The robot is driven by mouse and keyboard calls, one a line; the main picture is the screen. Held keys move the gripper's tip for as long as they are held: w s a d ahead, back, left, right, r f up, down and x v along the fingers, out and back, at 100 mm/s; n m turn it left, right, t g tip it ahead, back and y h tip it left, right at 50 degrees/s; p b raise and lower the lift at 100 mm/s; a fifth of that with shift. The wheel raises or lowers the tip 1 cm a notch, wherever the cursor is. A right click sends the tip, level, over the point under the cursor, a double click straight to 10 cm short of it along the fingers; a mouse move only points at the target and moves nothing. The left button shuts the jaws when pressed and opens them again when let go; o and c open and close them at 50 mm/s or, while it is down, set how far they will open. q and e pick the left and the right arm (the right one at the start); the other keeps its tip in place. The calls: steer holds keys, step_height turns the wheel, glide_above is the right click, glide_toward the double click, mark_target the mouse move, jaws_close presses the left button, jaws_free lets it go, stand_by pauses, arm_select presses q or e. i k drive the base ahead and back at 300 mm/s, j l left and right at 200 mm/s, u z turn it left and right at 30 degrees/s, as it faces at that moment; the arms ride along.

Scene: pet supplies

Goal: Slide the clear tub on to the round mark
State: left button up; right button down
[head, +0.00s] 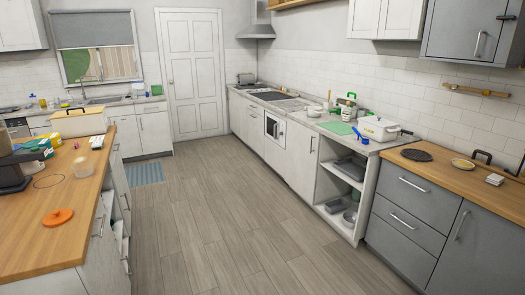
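A small pale, see-through tub (82,167) stands on the wooden counter at the left; it looks like the clear tub, but it is too small to make out what it holds. The round mark (48,181), a thin dark ring, lies on the same counter to the left of the tub and slightly nearer. The tub stands outside the ring, apart from it. Neither of my grippers shows in the head view.
An orange lid-like object (58,217) lies nearer on the wooden counter (85,220). A dark appliance (12,172) stands left of the ring. Green and yellow packs (40,146) and a large cream box (79,122) stand behind. The grey floor (210,220) is clear.

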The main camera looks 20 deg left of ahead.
mark_target(84, 168)
steer(key=i+j+u, duration=0.1)
steer(key=i+u, duration=0.25)
steer(key=i, duration=0.3)
steer(key=i+u, duration=0.35)
steer(key=i, duration=0.25)
steer(key=i+l+u, duration=0.25)
steer(key=i+u, duration=0.15)
steer(key=i, duration=0.25)
